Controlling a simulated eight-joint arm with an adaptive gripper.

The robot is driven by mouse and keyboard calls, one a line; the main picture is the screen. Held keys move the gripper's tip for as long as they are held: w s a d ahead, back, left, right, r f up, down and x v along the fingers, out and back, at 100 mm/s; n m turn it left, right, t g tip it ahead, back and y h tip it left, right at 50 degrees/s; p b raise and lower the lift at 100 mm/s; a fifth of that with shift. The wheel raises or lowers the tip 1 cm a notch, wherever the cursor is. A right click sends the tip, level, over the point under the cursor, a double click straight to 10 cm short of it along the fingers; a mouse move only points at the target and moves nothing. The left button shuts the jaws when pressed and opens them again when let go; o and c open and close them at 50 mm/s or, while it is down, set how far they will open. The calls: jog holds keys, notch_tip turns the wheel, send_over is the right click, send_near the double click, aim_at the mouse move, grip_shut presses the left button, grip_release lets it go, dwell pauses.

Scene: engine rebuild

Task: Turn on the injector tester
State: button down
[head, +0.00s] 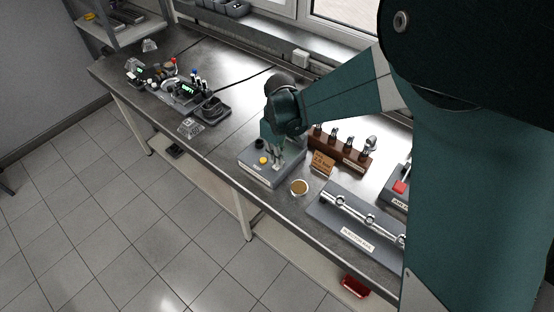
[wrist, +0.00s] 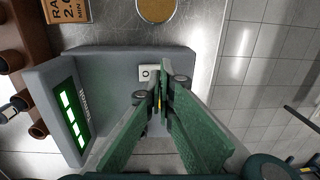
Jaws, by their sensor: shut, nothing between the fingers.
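The injector tester (head: 262,173) is a grey box near the front edge of the bench. In the wrist view the tester (wrist: 110,75) has an upright panel with a green display (wrist: 70,118) bearing white marks. A small white switch plate (wrist: 149,73) marked with a ring sits on its top face. My gripper (head: 277,161) is over the tester, fingers shut and empty. In the wrist view its fingertips (wrist: 155,88) lie beside the switch and partly hide it; contact is unclear.
A fuel rail tray (head: 350,222) lies further right. Other instruments (head: 186,93) stand at the left.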

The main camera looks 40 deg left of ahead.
aim_at(277, 169)
notch_tip(277, 169, up, 13)
jog(key=s, duration=0.1)
jog(key=shift+s, duration=0.3)
dwell(0.5)
jog(key=w+d+r+m+t+y+b, duration=0.1)
jog(key=w+d+r+m, duration=0.2)
jog(key=d, duration=0.8)
jog(key=w+d+r+m+t+b, duration=0.1)
jog(key=w+d+r+m+b, duration=0.15)
jog(key=d, duration=0.75)
jog(key=w+d+r+m+t+y+b, duration=0.1)
jog(key=w+d+r+m, duration=0.15)
jog(key=d, duration=0.85)
jog(key=s+d+f+m+t+b, duration=0.1)
jog(key=s+d+f+m, duration=0.1)
jog(key=d, duration=0.8)
jog(key=s+d+f+m+t+h+b, duration=0.1)
jog(key=s+d+m, duration=0.3)
jog(key=d, duration=0.6)
jog(key=s+d+f+m+t+h+b, duration=0.1)
jog(key=s+d+f+m+t+b, duration=0.1)
jog(key=d, duration=0.9)
jog(key=shift+s+f+m+t+b, duration=0.45)
jog(key=shift+s+m, duration=0.55)
jog(key=shift+s, duration=0.15)
